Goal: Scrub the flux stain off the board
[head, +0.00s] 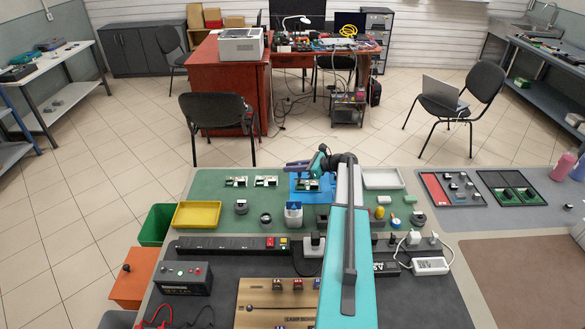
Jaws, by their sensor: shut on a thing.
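A small green circuit board (308,185) lies on the blue mat (299,196) at the back of the green work surface. My gripper (297,167) is just above and slightly left of this board, at the end of my teal arm. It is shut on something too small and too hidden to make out. I cannot tell whether the held thing touches the board. A flux stain cannot be made out at this size.
Two more boards (236,182) (266,181) lie left of the mat. A yellow tray (197,214) is at the left, and a white tray (383,178) is right of the mat. Small items, including a yellow one (380,213), stand at right.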

